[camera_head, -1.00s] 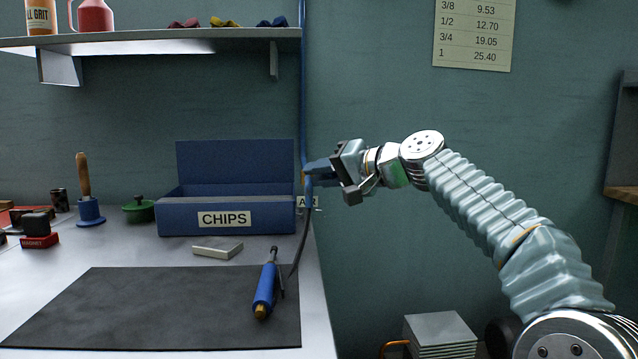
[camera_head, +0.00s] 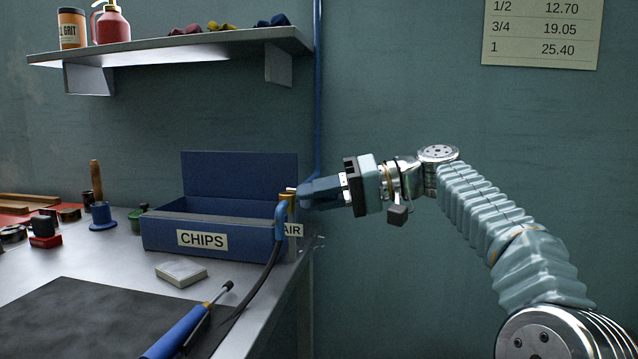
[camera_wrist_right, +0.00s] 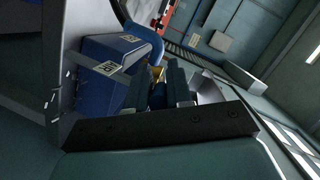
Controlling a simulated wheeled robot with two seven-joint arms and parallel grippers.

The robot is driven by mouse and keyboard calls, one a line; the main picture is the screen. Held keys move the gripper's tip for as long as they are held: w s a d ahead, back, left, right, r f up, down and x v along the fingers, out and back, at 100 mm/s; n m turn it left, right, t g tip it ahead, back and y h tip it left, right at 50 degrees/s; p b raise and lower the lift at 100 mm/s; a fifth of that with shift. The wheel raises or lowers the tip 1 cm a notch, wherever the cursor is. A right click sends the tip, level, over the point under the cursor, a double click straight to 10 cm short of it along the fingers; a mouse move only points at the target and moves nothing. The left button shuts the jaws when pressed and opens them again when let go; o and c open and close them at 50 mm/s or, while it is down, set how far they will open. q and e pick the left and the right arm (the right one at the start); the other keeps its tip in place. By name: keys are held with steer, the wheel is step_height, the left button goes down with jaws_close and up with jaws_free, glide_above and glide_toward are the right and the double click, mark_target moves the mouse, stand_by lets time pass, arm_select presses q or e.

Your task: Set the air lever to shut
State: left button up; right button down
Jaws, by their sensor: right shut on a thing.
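The air line is a blue pipe (camera_head: 318,90) down the wall, with a brass valve (camera_head: 287,196) beside the right end of the chips box. An AIR label (camera_head: 292,230) is just below it. My right gripper (camera_head: 304,192) reaches in from the right, its dark blue fingers at the valve, shut on the air lever. The fingers mostly hide the lever, so its exact angle cannot be told. In the right wrist view the two fingers (camera_wrist_right: 165,88) point at the valve, with a bit of brass (camera_wrist_right: 157,72) between them. My left gripper is not in view.
The blue CHIPS box (camera_head: 208,238) stands close to the fingers. A shelf (camera_head: 190,48) is above. The wall side right of the bench is free.

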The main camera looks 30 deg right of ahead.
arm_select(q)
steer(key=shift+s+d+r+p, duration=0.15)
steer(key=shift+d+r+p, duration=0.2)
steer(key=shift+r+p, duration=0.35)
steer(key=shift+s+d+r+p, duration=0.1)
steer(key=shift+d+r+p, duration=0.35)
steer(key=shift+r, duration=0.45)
arm_select(e)
steer(key=shift+w+d+n+g+y, duration=0.15)
steer(key=shift+d+n+g+y, duration=0.1)
steer(key=shift+n+g, duration=0.3)
steer(key=shift+w+d+n+g+y, duration=0.15)
steer(key=shift+n+g+y, duration=0.15)
steer(key=shift+g, duration=0.35)
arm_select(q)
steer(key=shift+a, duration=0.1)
arm_select(e)
steer(key=c, duration=1.1)
jaws_free()
arm_select(q)
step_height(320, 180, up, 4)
steer(key=p, duration=0.4)
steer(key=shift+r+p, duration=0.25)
steer(key=shift+p, duration=0.05)
arm_select(e)
steer(key=v, duration=1.3)
steer(key=shift+d, duration=0.4)
